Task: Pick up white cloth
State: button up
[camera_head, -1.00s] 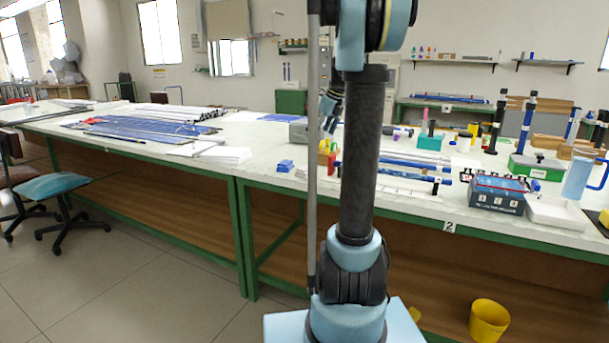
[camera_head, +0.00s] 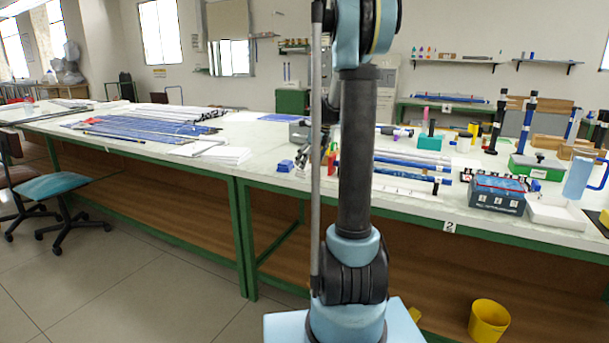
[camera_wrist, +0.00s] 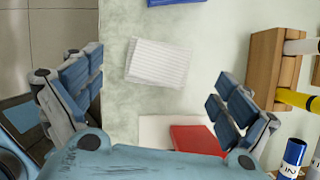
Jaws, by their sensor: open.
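The white cloth (camera_wrist: 158,63) lies flat on the pale table top (camera_wrist: 215,45) in the wrist view. It looks like a small folded rectangle with fine ribs, slightly tilted. My gripper (camera_wrist: 158,95) is open and empty, with its blue padded fingers spread wide to the left and right. The cloth shows between and a little beyond the fingers, apart from both. In the head view my gripper (camera_head: 318,153) is over the table, partly hidden by my arm. The cloth is hard to make out there.
A red flat item (camera_wrist: 197,140) lies on a white sheet close to my right finger. A wooden rack (camera_wrist: 272,72) with rods stands at the right. A blue block (camera_wrist: 174,2) is at the top. The table edge is at the left.

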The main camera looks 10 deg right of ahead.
aim_at(307, 167)
jog(key=shift+x, duration=1.9)
jog(key=shift+c, duration=0.6)
jog(key=c, duration=1)
jog(key=shift+d, duration=0.1)
jog(key=shift+r, duration=0.1)
notch_tip(307, 167, up, 10)
jog(key=shift+f, duration=0.1)
